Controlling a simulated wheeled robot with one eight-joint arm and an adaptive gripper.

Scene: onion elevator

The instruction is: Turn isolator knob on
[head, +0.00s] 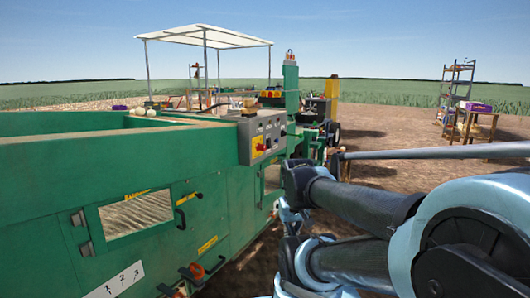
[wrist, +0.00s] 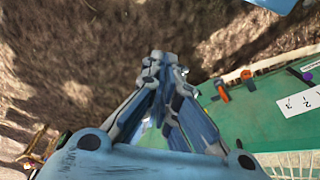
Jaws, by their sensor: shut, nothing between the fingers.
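The isolator knob, a red knob on a yellow plate (head: 258,144), sits on the grey control panel (head: 264,130) of the green onion elevator (head: 60,175). Its exact turn position is too small to read. In the wrist view my gripper (wrist: 167,60) is shut and empty, with its fingertips over bare brown soil. It is beside the green machine side (wrist: 265,120), apart from the panel. The knob does not show in the wrist view. In the head view my arm reaches in from the right, and I cannot make out the fingertips.
Red-orange fittings (head: 191,272) stick out low on the machine's side; they also show in the wrist view (wrist: 221,90). A white 1-2-3 label (head: 116,282) is near them. A shelf rack (head: 457,85) and wooden table (head: 474,124) stand far right. Open soil lies right of the machine.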

